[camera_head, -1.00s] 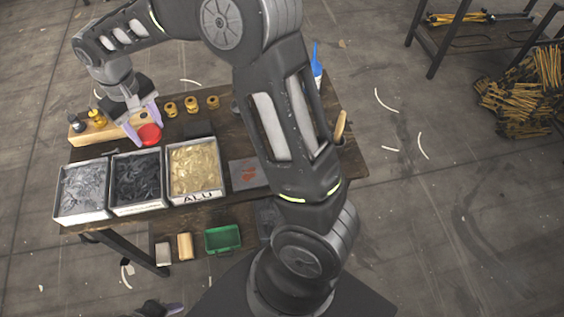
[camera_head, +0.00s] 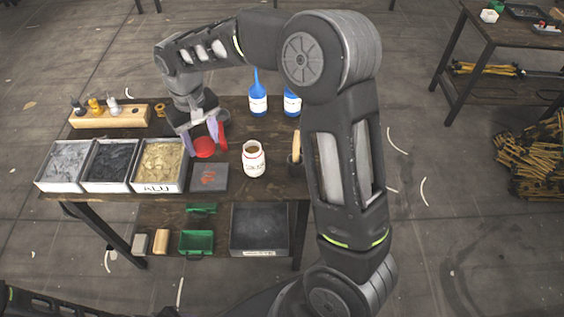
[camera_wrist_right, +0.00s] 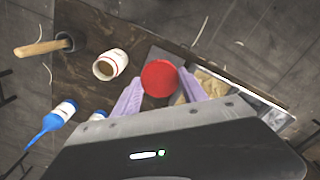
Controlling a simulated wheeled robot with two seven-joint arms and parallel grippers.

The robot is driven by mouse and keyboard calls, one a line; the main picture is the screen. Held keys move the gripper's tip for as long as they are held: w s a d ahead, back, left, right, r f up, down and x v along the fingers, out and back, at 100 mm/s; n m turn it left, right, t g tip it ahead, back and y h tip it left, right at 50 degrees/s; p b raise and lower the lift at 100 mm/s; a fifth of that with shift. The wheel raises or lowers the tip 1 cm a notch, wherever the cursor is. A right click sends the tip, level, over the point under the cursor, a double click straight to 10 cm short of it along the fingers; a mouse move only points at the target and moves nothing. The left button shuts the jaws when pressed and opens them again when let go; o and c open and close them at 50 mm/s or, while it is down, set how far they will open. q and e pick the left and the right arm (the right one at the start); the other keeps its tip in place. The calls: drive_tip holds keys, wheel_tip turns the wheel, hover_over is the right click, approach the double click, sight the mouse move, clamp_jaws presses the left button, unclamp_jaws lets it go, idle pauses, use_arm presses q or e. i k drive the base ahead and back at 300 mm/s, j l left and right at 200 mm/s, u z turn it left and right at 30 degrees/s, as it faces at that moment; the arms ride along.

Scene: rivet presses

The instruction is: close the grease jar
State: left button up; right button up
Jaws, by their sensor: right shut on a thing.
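The grease jar (camera_head: 254,163) is white with a red band and lettering. It stands upright and open on the table, brown grease showing in its mouth. It also shows in the right wrist view (camera_wrist_right: 111,65). My right gripper (camera_head: 203,136) is shut on the round red lid (camera_head: 204,148), to the left of the jar and apart from it. In the right wrist view the lid (camera_wrist_right: 159,78) sits between the two lilac fingers. Part of my left arm shows at the bottom left of the head view, but its gripper does not.
Open bins (camera_head: 159,164) stand left on the table, with a dark flat box (camera_head: 209,177) beside them. Blue-topped bottles (camera_head: 258,100) stand behind the jar. A pot with a wooden handle (camera_head: 296,147) is to its right. A wooden rack (camera_head: 110,116) holds small bottles.

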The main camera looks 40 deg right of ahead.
sight(253, 156)
drive_tip(key=k+l, duration=0.15)
drive_tip(key=l, duration=0.25)
drive_tip(key=k+l, duration=0.1)
drive_tip(key=l, duration=0.25)
drive_tip(key=k+l, duration=0.15)
drive_tip(key=l, duration=0.25)
drive_tip(key=k+l, duration=0.15)
drive_tip(key=l, duration=0.25)
drive_tip(key=z, duration=0.05)
